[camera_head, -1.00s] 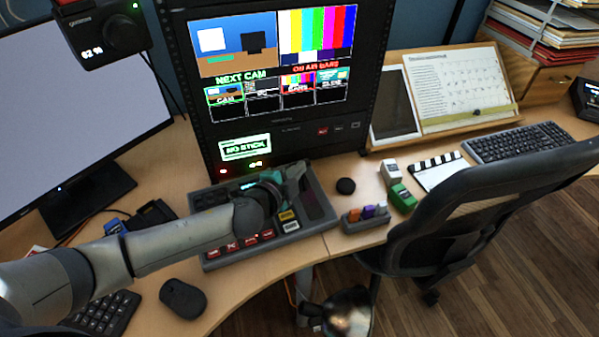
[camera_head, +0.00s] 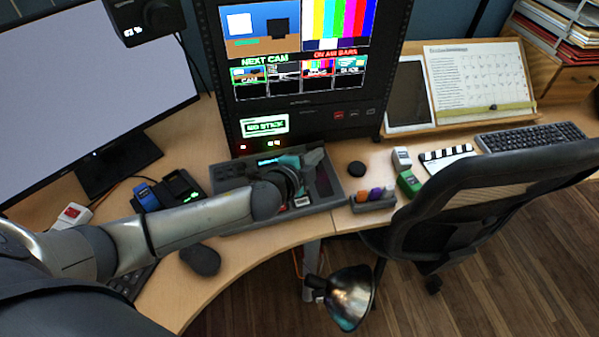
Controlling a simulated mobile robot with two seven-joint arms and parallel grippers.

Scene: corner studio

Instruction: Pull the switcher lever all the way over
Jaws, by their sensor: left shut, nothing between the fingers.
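The switcher (camera_head: 230,172) is a grey control panel on the desk below the monitor rack. My left arm reaches across it from the left and covers much of its front. My left gripper (camera_head: 314,163) is shut and empty, over the panel's right part near its far right corner. I cannot make out the lever; the gripper and wrist hide that area, and I cannot tell whether the fingers touch it. My right gripper is not in view.
The rack screen (camera_head: 297,75) stands close behind the switcher. A mouse (camera_head: 201,260) lies in front. A chair (camera_head: 490,205) and a shiny lamp head (camera_head: 350,297) are at the right front.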

